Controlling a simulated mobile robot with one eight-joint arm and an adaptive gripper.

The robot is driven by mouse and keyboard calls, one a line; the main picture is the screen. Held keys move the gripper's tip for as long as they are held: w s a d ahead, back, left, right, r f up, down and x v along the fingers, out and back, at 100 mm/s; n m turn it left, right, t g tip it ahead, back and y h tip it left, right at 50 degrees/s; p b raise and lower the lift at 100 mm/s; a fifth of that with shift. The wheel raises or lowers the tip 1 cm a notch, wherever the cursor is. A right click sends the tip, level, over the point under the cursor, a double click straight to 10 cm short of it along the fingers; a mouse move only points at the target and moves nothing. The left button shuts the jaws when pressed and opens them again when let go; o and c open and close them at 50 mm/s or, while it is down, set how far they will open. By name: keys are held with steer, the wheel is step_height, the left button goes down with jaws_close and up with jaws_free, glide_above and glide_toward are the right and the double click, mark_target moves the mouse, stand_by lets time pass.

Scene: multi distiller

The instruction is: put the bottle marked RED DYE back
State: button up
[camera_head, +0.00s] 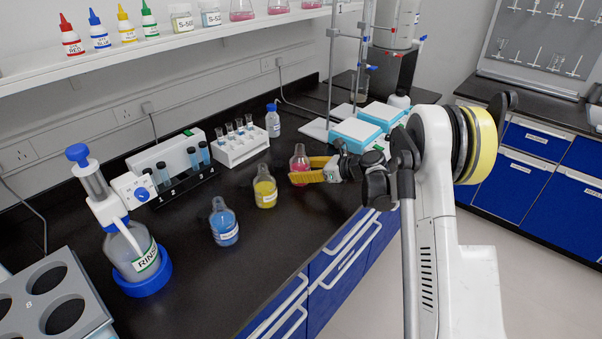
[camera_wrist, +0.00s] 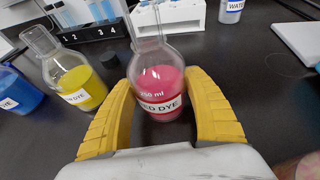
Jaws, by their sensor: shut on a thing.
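The bottle marked RED DYE, a clear narrow-necked flask with pinkish-red liquid, is between the yellow fingers of my gripper (camera_head: 305,171). The bottle (camera_head: 299,155) shows upright over the black counter in the head view. The wrist view shows the bottle (camera_wrist: 158,82) with its label facing me and a finger of my gripper (camera_wrist: 159,92) against each side. My gripper is shut on its body. I cannot tell whether its base touches the counter. A yellow-dye flask (camera_head: 265,190) and a blue-dye flask (camera_head: 223,225) stand to its left.
A white tube rack (camera_head: 240,148) and a numbered black rack (camera_head: 187,184) stand behind the flasks. A WATER bottle (camera_head: 273,122) is further back. White-and-blue boxes (camera_head: 355,132) and a stand are to the right. A RINSE bottle (camera_head: 137,255) is front left. Open counter lies in front.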

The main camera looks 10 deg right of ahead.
steer(key=shift+r, duration=0.1)
steer(key=shift+f, duration=0.2)
steer(key=o, duration=1.4)
steer(key=shift+r, duration=0.1)
steer(key=shift+r, duration=0.1)
